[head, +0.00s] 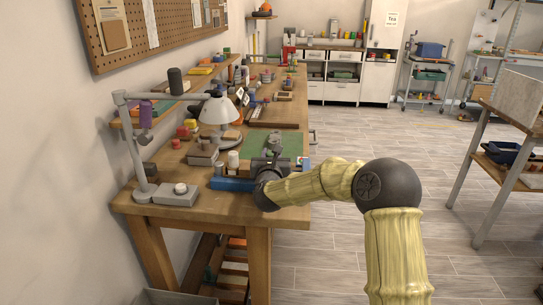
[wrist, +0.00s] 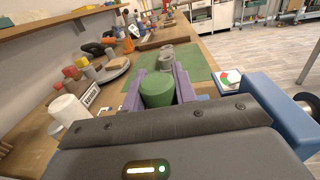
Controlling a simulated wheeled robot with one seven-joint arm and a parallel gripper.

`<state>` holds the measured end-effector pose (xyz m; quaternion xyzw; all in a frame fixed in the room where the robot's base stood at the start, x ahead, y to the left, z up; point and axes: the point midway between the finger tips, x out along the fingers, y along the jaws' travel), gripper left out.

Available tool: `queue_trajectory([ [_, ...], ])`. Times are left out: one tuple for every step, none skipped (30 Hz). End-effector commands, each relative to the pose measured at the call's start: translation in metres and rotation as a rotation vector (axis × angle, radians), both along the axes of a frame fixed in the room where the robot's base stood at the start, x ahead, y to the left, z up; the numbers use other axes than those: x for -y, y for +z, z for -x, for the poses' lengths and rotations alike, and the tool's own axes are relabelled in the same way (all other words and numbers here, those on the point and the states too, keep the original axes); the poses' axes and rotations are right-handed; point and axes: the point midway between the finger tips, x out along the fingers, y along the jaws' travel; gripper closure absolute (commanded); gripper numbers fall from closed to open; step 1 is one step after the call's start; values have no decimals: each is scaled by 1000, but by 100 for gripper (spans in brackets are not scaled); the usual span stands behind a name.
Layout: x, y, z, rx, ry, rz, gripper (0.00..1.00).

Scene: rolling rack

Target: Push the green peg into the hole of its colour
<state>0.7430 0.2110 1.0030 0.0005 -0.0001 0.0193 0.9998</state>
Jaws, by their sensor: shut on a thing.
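The green peg (wrist: 158,92) is upright between the purple fingers of my gripper (wrist: 158,96) in the wrist view. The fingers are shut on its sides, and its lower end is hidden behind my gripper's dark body. In the head view my gripper (head: 272,164) is over the front part of the workbench, at the green mat (head: 290,142); the peg cannot be made out there. A small white block with red and green marks (wrist: 229,79) sits to the right of the peg. I cannot make out a green-coloured hole in either view.
Grey round pieces (wrist: 166,60) stand on the mat just beyond the peg. A white cylinder (wrist: 68,112) and a grey round tray (wrist: 104,75) are to the left. Open floor (head: 345,135) lies to the right.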

Motion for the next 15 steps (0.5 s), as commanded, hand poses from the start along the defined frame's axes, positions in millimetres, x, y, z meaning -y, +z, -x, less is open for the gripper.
queue_trajectory([
  [0,-2,0,1,0,0,94],
  [0,-3,0,0,0,0,94],
  [0,-3,0,1,0,0,94],
  [0,-4,0,0,0,0,94],
  [0,-4,0,1,0,0,94],
  [0,-5,0,1,0,0,94],
  [0,-6,0,1,0,0,94],
  [0,-6,0,1,0,0,94],
  [0,-7,0,1,0,0,94],
  [0,-8,0,1,0,0,94],
  [0,-8,0,1,0,0,94],
  [0,-9,0,1,0,0,94],
  [0,-9,0,1,0,-1,94],
  [0,-10,0,0,0,-1,94],
  [0,-10,0,0,0,-1,94],
])
